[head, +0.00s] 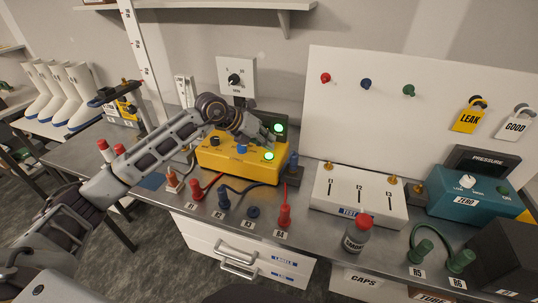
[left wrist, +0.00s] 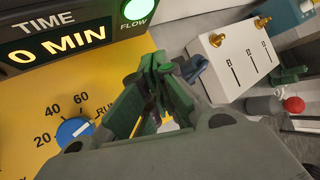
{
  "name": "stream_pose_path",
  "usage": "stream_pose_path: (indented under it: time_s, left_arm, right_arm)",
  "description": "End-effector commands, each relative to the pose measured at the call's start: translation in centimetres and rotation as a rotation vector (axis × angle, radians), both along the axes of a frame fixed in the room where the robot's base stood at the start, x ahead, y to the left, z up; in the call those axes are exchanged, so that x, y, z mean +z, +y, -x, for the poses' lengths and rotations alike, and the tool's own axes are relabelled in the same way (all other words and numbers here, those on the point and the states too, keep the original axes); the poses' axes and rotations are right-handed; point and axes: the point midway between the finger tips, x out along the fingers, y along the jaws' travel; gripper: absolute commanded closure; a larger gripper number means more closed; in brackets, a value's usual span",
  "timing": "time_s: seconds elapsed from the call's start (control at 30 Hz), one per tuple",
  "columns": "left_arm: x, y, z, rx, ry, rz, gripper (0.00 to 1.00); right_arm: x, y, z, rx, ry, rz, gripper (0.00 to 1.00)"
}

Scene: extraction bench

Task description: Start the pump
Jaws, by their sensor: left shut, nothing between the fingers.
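The yellow pump box (head: 225,160) stands on the bench in the head view. On its top are a black knob (head: 215,142), a blue dial (head: 241,149) and a green-lit button (head: 268,155). The blue dial also shows in the left wrist view (left wrist: 75,132), beside the numbers 20, 40 and 60. A dark display (left wrist: 55,35) reads TIME 0 MIN, with a lit green FLOW lamp (left wrist: 136,9). My left gripper (head: 272,138) is shut and empty above the right part of the box, near the lit button. Its fingers (left wrist: 160,68) hide part of the box in the wrist view.
Red and blue plugs and cables lie in front of the box, including a red plug (head: 285,215). A white test box (head: 358,200), a red-capped jar (head: 357,235) and a teal pressure unit (head: 465,200) stand to the right. A white panel (head: 335,80) stands behind.

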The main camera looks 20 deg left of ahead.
Motion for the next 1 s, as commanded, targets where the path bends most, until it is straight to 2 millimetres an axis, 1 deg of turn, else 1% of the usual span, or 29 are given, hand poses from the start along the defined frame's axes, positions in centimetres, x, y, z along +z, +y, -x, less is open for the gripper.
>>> stream_pose_path:
  time_s: [0.1,0.37,0.7,0.87,1.0]
  left_arm:
    - [1.0,0.0,0.0,0.000,-0.001,0.000,1.00]
    - [2.6,0.0,0.0,0.000,-0.002,0.001,1.00]
    - [4.4,0.0,0.0,-0.001,-0.001,0.000,1.00]
    - [4.6,0.0,0.0,-0.001,-0.001,0.000,1.00]
    - [4.6,0.0,0.0,0.000,0.000,0.000,1.00]
  right_arm:
    - [0.6,0.0,0.3,0.000,0.004,0.000,0.60]
    - [1.5,0.0,0.2,0.000,0.003,0.001,0.60]
    - [2.7,-0.1,-1.4,0.000,-0.014,0.001,0.60]
    - [2.8,-0.2,-1.5,0.001,-0.016,0.002,0.60]
    - [2.7,-0.2,-1.1,0.001,-0.012,0.003,0.60]
